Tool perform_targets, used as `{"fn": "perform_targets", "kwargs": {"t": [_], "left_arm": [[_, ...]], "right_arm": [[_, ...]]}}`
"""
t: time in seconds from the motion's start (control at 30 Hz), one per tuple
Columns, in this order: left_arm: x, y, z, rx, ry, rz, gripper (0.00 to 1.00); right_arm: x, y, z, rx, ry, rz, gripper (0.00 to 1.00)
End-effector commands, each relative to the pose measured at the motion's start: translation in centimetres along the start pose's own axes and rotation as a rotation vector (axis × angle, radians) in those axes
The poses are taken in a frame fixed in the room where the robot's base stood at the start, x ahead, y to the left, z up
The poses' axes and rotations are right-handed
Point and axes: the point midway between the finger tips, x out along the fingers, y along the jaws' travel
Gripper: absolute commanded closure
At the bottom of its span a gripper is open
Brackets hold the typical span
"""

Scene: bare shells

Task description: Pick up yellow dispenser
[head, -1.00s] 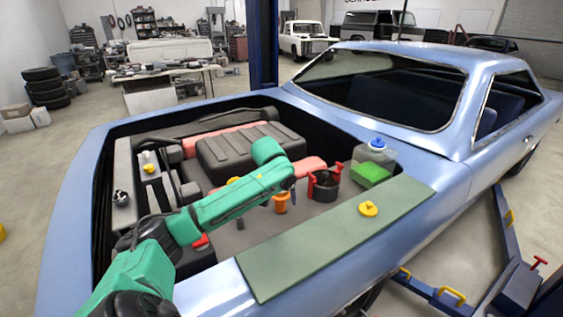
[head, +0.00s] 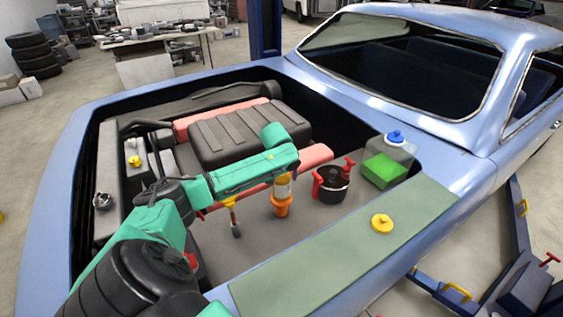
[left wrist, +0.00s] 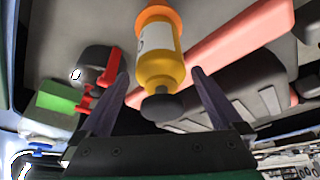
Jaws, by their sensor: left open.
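The yellow dispenser (head: 283,186) stands in the engine bay, with a yellow body, pale label and orange base. My left forearm hides its upper part in the head view. In the left wrist view the dispenser (left wrist: 160,65) appears upside down, its dark top towards me. My left gripper (left wrist: 160,76) is open, with one finger on each side of the dispenser in the picture. Whether the fingers touch it or reach around it cannot be told. The gripper's fingers are hidden in the head view. My right gripper is not in view.
A dark pot with red handles (head: 332,184) stands just right of the dispenser. A clear container with green liquid (head: 386,170) is further right. A yellow cap (head: 382,223) lies on the green board (head: 330,255). The ribbed black engine cover (head: 235,130) is behind.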

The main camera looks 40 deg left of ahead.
Motion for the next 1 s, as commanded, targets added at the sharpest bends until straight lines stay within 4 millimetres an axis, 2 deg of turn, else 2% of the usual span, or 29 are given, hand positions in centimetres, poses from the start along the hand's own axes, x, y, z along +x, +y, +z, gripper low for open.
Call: {"fn": "perform_targets", "kwargs": {"t": [0.03, 0.1, 0.2, 0.43, 0.47, 0.5, 0.57, 0.7, 1.0], "left_arm": [[0.4, -0.1, -0.1, -0.002, -0.004, -0.002, 0.00], [1.8, -0.2, -0.1, -0.001, -0.004, -0.002, 0.00], [3.6, -0.1, 0.0, -0.001, -0.001, -0.001, 0.00], [4.2, -0.2, 0.1, 0.002, 0.000, 0.000, 0.00], [4.2, -0.2, 0.1, 0.001, 0.000, 0.000, 0.08], [4.2, -0.2, 0.1, 0.001, 0.000, 0.000, 0.23], [4.2, -0.2, 0.1, 0.001, 0.000, 0.000, 0.46], [4.1, -0.2, 0.1, 0.001, 0.000, 0.000, 0.99], [3.9, -0.2, -0.1, 0.001, 0.002, 0.000, 1.00]], "right_arm": [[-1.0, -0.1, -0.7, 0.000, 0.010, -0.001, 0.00], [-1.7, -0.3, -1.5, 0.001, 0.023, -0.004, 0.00], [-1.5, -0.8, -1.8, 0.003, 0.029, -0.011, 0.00], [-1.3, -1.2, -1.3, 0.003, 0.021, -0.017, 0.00], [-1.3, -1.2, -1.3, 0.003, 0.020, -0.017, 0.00], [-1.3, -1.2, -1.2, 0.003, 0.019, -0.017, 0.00], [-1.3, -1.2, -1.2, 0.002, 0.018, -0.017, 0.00], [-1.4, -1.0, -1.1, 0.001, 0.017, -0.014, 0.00], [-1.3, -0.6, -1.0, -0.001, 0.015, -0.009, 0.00]]}}
